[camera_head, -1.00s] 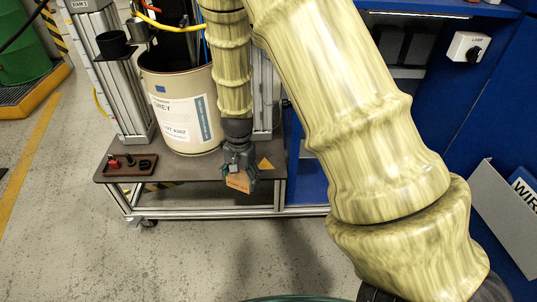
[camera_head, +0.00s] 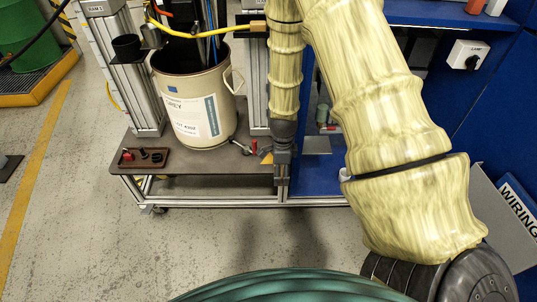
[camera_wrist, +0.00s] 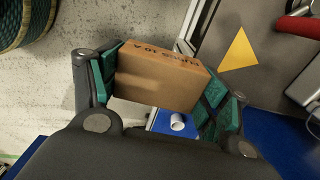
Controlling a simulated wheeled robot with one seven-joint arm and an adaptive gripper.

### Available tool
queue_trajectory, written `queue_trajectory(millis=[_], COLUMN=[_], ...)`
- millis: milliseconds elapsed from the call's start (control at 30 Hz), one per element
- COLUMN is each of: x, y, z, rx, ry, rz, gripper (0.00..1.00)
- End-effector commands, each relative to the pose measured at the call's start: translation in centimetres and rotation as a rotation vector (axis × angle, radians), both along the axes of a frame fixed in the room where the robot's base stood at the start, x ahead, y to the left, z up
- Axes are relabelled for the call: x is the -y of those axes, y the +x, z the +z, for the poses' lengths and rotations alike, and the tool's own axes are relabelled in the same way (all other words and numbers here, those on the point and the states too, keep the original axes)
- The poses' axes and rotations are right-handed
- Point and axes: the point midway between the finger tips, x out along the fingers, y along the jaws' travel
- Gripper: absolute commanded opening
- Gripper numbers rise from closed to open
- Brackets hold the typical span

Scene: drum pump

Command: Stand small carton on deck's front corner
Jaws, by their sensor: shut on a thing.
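The small brown carton (camera_wrist: 160,76), with dark print along one edge, is held between the green-padded fingers of my gripper (camera_wrist: 160,90). In the head view my gripper (camera_head: 282,172) points down at the deck's front right corner, and I cannot make out the carton there. The dark deck (camera_head: 205,160) carries a yellow triangle (camera_wrist: 238,50) near this corner, partly hidden by my gripper in the head view. In the wrist view the carton appears beside the deck's edge, with floor behind it. Its height against the deck is unclear.
A cream drum (camera_head: 190,100) with hoses stands on the deck. A small brown tray (camera_head: 146,160) with red and black parts lies at the deck's left front. A red-handled valve (camera_head: 252,147) is close left of my gripper. Blue cabinets (camera_head: 330,150) stand to the right.

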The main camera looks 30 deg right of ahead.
Motion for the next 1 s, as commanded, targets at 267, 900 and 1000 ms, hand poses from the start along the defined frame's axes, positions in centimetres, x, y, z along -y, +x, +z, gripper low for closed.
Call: queue_trajectory(millis=[267,900,1000], x=[0.9,1.9,1.9], y=[5.8,13.1,12.9], z=[-0.7,-1.4,-3.0], rx=[0.002,-0.001,-0.003], ry=[-0.002,-0.001,0.001], rz=[0.004,0.004,0.002], gripper=[0.49,0.49,0.49])
